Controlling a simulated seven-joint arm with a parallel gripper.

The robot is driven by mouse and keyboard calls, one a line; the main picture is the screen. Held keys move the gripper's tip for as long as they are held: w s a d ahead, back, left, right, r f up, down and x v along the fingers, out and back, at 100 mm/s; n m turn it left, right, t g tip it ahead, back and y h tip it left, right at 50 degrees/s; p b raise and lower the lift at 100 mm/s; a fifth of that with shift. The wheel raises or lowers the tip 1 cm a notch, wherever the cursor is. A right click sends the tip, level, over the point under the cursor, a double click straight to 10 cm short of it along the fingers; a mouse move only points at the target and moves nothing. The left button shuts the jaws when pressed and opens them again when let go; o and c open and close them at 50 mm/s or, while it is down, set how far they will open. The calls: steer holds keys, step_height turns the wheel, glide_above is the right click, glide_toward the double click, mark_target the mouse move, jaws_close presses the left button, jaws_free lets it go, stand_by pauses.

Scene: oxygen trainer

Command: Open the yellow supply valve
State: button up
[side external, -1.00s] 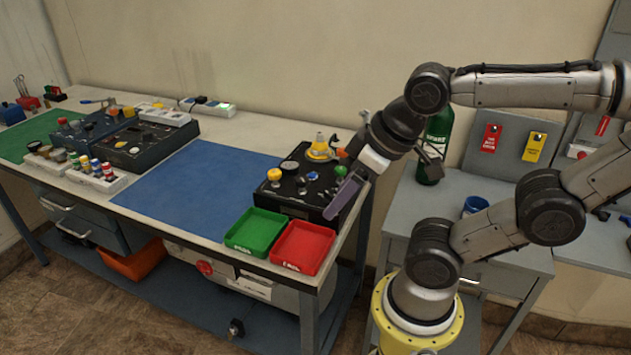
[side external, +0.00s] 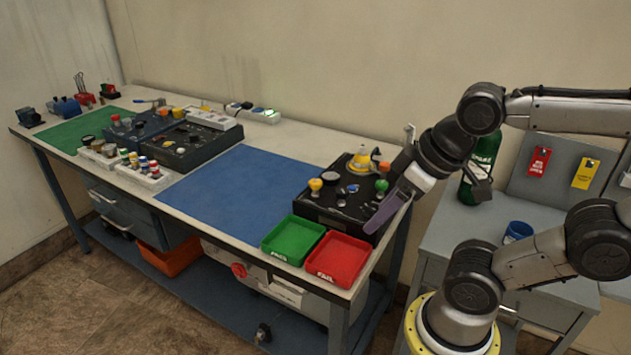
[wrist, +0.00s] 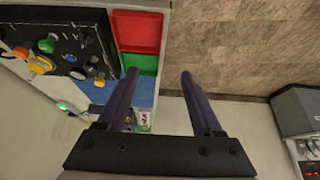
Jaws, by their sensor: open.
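The black trainer box (side external: 330,212) stands at the right end of the bench. It carries a small yellow round knob (side external: 315,184) on its left side, also in the wrist view (wrist: 99,83). I cannot tell for certain which yellow part is the supply valve. A green knob (side external: 382,185) sits near the right edge. My gripper (wrist: 158,73) is open and empty, its fingers pointing down by the box's right edge, touching neither yellow part.
A green tray (side external: 292,240) and a red tray (side external: 338,258) stand in front of the box. A blue mat (side external: 235,190) lies clear to its left. A green bottle (side external: 480,165) and blue mug (side external: 517,231) stand on the grey side cabinet (side external: 450,222).

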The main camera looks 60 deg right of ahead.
steer(key=shift+o, duration=0.2)
steer(key=w+d+r+m+g, duration=0.1)
steer(key=w+d+r+m, duration=0.1)
steer(key=w+r+m, duration=0.5)
steer(key=m+g, duration=0.5)
steer(key=m, duration=0.3)
glide_above(316, 181)
step_height(316, 181, down, 5)
step_height(316, 181, down, 13)
steer(key=shift+f, duration=0.15)
steer(key=shift+c, duration=0.3)
jaws_close()
